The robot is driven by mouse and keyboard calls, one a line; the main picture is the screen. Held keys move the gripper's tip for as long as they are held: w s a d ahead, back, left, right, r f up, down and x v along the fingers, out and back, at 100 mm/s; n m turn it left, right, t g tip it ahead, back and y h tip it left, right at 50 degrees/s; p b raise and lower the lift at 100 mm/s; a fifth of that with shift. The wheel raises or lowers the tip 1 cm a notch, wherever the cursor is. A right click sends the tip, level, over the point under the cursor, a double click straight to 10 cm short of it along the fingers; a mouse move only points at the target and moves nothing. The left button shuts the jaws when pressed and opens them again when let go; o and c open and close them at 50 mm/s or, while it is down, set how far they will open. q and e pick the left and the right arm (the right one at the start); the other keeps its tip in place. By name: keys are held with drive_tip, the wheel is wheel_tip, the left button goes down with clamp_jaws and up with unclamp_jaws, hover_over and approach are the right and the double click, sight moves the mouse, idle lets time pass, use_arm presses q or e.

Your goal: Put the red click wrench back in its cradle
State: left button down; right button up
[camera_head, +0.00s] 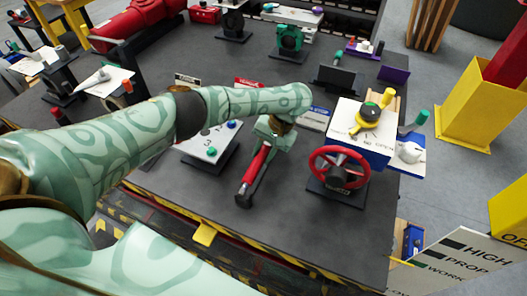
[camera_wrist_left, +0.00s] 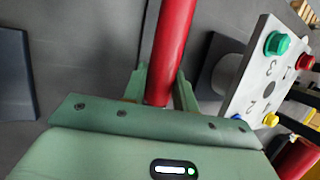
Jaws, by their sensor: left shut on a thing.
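The red click wrench (camera_head: 256,165) slants over the dark table in the middle of the head view, its dark end toward the table's front edge. My left gripper (camera_head: 272,128) is shut on its far end. In the left wrist view, the red shaft (camera_wrist_left: 172,45) of the wrench runs up from between the fingers of my left gripper (camera_wrist_left: 160,92). A dark shape lies along the wrench's near end; I cannot tell whether it is the cradle or a shadow. I cannot make out the cradle for sure. My right gripper is not in view.
A button panel (camera_head: 208,143) stands just left of the wrench, and shows in the wrist view (camera_wrist_left: 262,75). A red handwheel (camera_head: 338,167) stands close on the right. The table's front-left part is clear.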

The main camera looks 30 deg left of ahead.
use_arm(q)
drive_tip(key=shift+f+b, duration=0.55)
drive_tip(key=shift+f, duration=0.55)
drive_tip(key=c, duration=1)
unclamp_jaws()
drive_tip(key=shift+c, duration=0.2)
drive_tip(key=p+v, duration=0.4)
drive_tip(key=v, duration=1.2)
drive_tip(key=shift+r, duration=0.2)
drive_tip(key=shift+d+f, duration=0.1)
drive_tip(key=shift+d, duration=0.05)
